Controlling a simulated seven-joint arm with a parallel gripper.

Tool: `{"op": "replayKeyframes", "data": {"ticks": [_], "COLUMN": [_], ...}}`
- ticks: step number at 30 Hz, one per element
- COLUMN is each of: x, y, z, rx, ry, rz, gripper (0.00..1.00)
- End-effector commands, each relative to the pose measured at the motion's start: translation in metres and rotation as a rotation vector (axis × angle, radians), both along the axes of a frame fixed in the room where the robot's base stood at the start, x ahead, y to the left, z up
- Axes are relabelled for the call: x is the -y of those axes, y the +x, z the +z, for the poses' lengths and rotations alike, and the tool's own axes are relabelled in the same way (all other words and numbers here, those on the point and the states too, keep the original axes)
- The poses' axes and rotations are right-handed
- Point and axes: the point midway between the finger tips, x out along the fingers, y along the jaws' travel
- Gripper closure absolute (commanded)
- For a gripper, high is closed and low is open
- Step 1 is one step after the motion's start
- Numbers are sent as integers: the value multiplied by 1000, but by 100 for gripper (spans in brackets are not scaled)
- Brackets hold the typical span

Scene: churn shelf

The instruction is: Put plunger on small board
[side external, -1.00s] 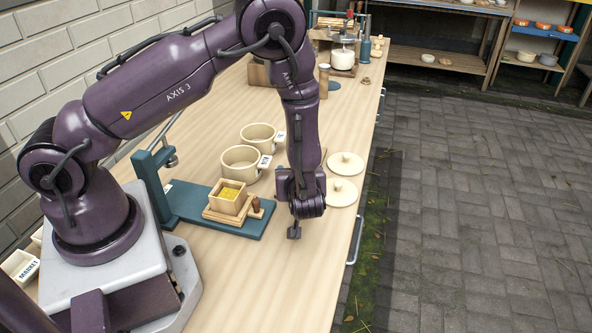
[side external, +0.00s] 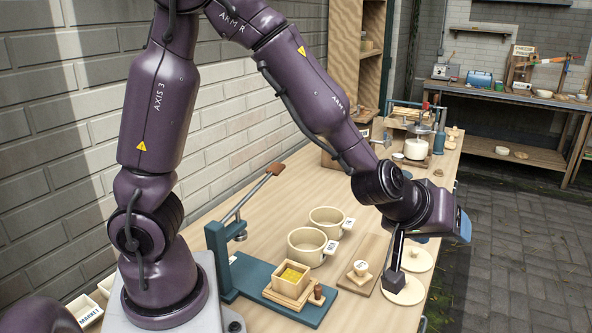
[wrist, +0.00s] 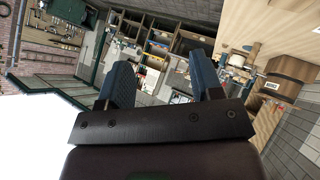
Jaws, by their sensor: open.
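A small brown board (side external: 374,250) lies on the bench, left of two round cream lids. A pale, round-topped piece (side external: 361,267) with a small label sits upright on its near part; it looks like the plunger, though I cannot be certain. My gripper (side external: 462,225) is up to the right, above the lids and apart from the pale piece, with its blue fingers turned away from the bench. In the wrist view the two fingers (wrist: 161,70) stand wide apart with nothing between them.
A teal press (side external: 225,255) stands left, with a wooden box of yellow stuff (side external: 291,278) and a brown knob (side external: 318,292) on its base. Two cream pots (side external: 307,246) stand behind. The lids (side external: 405,291) lie near the right edge.

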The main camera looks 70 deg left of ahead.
Motion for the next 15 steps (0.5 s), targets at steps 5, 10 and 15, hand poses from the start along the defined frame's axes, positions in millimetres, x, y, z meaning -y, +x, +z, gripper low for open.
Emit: {"op": "replayKeyframes", "data": {"ticks": [5,10,15], "x": [6,-15,-49], "y": [-46,-120,-183], "z": [72,102,107], "rx": [-18,-143,-301], "ry": [-3,144,305], "rz": [-338,-556,-615], "gripper": [40,40,40]}}
